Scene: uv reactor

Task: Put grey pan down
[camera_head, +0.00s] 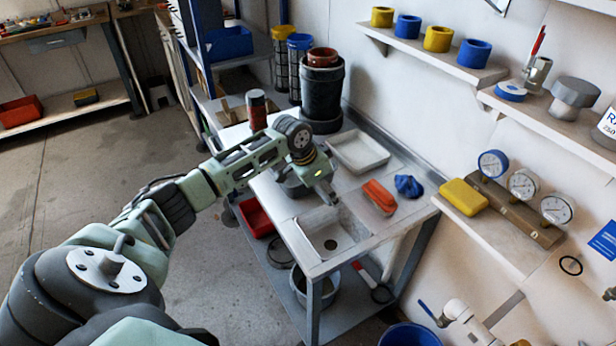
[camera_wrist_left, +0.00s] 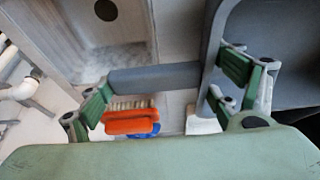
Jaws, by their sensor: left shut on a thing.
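The grey pan (camera_head: 291,188) shows in the head view partly hidden under my left wrist, over the metal counter just left of the sink. My left gripper (camera_head: 329,192) is near the sink's back left corner. In the left wrist view its fingers (camera_wrist_left: 165,95) are shut on the grey bar-like handle (camera_wrist_left: 155,79), and the dark pan body (camera_wrist_left: 285,45) fills the upper right. I cannot tell whether the pan touches the counter. My right gripper is not in view.
The counter (camera_head: 285,212) holds a sink (camera_head: 335,232), a white tray (camera_head: 358,151), an orange brush (camera_head: 379,196), a blue cloth (camera_head: 408,185), a dark pot (camera_head: 322,95) and a red-and-black can (camera_head: 256,109). A wall runs along the right. Floor is clear at left.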

